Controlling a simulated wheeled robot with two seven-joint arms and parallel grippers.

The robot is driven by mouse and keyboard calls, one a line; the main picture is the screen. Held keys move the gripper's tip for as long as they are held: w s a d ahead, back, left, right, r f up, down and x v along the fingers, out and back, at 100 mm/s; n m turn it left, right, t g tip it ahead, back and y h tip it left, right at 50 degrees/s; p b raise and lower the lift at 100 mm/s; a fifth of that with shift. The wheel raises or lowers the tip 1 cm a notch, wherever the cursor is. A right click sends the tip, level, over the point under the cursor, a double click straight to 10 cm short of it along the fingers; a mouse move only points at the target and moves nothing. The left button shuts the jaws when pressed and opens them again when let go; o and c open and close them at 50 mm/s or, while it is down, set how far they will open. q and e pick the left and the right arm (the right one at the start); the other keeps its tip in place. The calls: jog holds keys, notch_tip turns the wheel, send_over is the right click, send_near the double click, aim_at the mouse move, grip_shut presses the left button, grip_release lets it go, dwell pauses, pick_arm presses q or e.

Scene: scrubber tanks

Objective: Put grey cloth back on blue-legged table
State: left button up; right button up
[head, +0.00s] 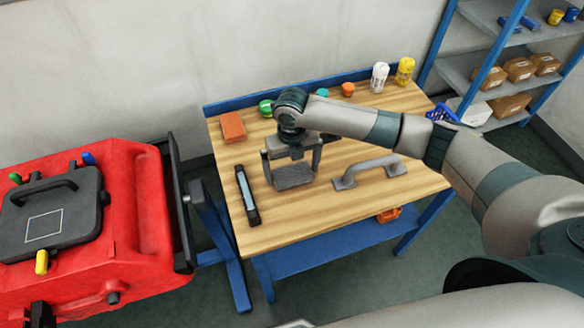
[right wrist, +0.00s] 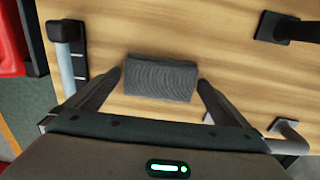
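The grey cloth (head: 293,177) is a folded, ribbed block on the wooden top of the blue-legged table (head: 310,222). It also shows in the right wrist view (right wrist: 160,78), lying against the wood grain. My right gripper (head: 292,168) points down over the cloth with its fingers spread wide, one at each short end. In the right wrist view the fingertips (right wrist: 160,80) sit very close to the cloth's ends; whether they touch it I cannot tell. My left gripper is not in view.
A black-and-grey bar handle (head: 247,194) lies left of the cloth, a grey handle (head: 370,171) right. An orange block (head: 232,127), a white bottle (head: 379,77) and a yellow one (head: 404,71) stand further back. A red tank (head: 125,200) is left; shelves (head: 480,70) are back right.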

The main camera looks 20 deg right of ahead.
aim_at(292, 172)
notch_tip(292, 172, up, 12)
jog(key=b, duration=0.3)
jog(key=shift+r, duration=0.15)
dwell(0.4)
dwell(0.4)
